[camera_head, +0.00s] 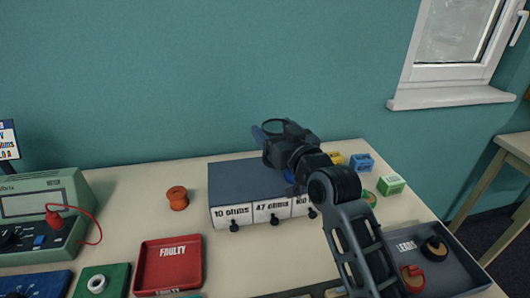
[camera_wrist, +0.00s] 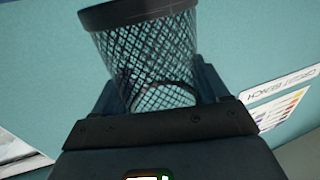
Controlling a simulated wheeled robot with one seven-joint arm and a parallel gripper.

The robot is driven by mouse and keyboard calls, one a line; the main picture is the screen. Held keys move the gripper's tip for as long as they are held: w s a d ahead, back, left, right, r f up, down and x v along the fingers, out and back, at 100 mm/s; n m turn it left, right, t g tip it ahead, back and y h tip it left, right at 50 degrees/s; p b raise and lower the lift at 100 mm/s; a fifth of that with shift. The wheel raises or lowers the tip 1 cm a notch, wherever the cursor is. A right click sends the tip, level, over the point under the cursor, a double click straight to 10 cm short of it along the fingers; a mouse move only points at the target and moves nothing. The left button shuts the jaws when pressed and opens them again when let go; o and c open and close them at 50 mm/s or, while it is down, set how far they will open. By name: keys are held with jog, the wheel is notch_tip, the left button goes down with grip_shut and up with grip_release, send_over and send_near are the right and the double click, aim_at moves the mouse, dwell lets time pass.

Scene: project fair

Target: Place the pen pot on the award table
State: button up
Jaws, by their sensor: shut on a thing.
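The pen pot is a dark wire-mesh cup with a solid rim; it fills the upper middle of the wrist view (camera_wrist: 150,50). My gripper (camera_wrist: 160,92) is shut on it, one finger on each side. In the head view my gripper (camera_head: 268,134) is raised above the grey drawer unit, and the pot's dark round rim (camera_head: 273,121) shows at its tip. Most of the pot is hidden there. A pale table (camera_head: 515,147) shows partly at the right edge; I see no label that tells whether it is the award table.
The workbench (camera_head: 130,205) below holds a drawer unit (camera_head: 235,178), a red FAULTY tray (camera_head: 169,265), an orange spool (camera_head: 177,198), a green meter (camera_head: 50,205), small boxes (camera_head: 391,184) and a LEADS tray (camera_head: 460,262). A window sill (camera_head: 450,98) juts out at upper right. A gap separates the two tables.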

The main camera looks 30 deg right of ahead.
aim_at(265, 156)
jog(key=shift+s+a+f, duration=0.1)
jog(key=shift+a+f, duration=0.3)
jog(key=shift+a, duration=0.25)
jog(key=shift+s+a+f, duration=0.1)
jog(key=shift+a+f, duration=0.25)
jog(key=shift+a, duration=0.25)
jog(key=shift+f+b, duration=1.65)
jog(key=shift+f, duration=0.35)
jog(key=shift+f, duration=0.1)
jog(key=o, duration=1.1)
